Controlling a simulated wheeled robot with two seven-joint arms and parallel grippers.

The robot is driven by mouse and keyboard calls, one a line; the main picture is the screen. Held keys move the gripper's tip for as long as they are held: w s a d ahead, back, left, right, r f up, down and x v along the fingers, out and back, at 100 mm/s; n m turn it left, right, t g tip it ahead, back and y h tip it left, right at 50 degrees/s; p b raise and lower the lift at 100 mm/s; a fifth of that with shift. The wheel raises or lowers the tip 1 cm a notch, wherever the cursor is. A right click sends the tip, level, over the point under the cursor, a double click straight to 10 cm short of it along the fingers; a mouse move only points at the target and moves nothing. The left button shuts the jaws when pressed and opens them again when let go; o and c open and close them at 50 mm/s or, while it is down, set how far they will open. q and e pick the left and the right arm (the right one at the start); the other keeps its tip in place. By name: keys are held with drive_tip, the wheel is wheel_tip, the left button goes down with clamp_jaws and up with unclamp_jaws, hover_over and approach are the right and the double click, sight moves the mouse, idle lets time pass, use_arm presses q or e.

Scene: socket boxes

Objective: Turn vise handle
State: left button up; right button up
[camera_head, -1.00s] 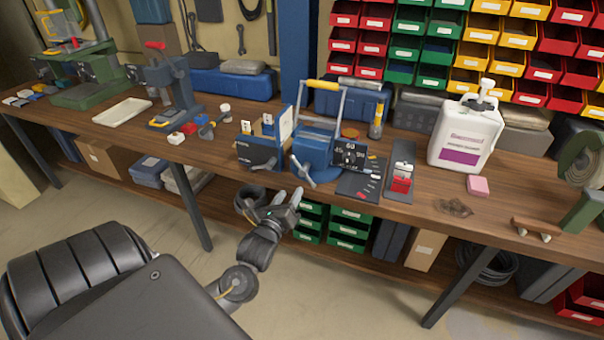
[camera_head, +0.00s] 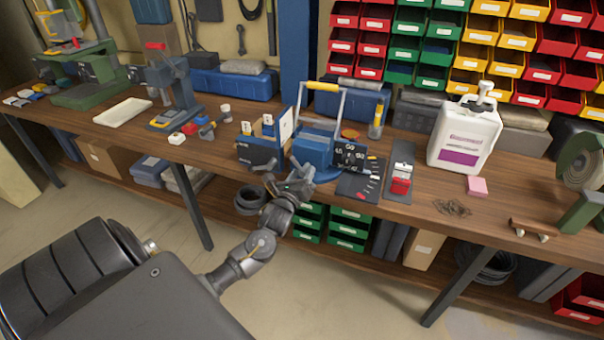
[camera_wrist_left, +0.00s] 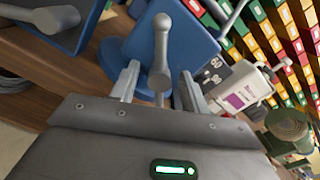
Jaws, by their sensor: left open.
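The blue vise (camera_head: 313,146) stands near the front edge of the wooden workbench. Its grey bar handle (camera_wrist_left: 161,48) has a rounded end and shows large in the left wrist view, in front of the blue vise body (camera_wrist_left: 198,36). My left gripper (camera_head: 296,178) is at the front of the vise. In the left wrist view its fingers (camera_wrist_left: 160,74) are open, one on each side of the handle bar, with gaps visible. In the head view the gripper covers most of the handle. My right gripper is not in view.
A dark box (camera_head: 258,153) stands left of the vise. A black numbered block (camera_head: 350,157) and a small red-and-grey item (camera_head: 401,181) are to its right. A white jug (camera_head: 465,135) stands farther right. The floor in front of the bench is open.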

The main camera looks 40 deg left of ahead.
use_arm(q)
drive_tip(key=shift+w, duration=0.15)
drive_tip(key=c, duration=1)
drive_tip(key=shift+r+n+p, duration=0.15)
drive_tip(key=shift+n+p, duration=0.6)
drive_tip(key=shift+n, duration=0.15)
drive_tip(key=n+p, duration=0.1)
drive_tip(key=n, duration=0.1)
drive_tip(key=shift+a+n, duration=0.1)
drive_tip(key=shift+n, duration=0.2)
drive_tip(key=n+p, duration=0.1)
drive_tip(key=n, duration=0.2)
drive_tip(key=shift+p, duration=0.4)
drive_tip(key=shift+n+p, duration=0.35)
drive_tip(key=shift+n, duration=1.05)
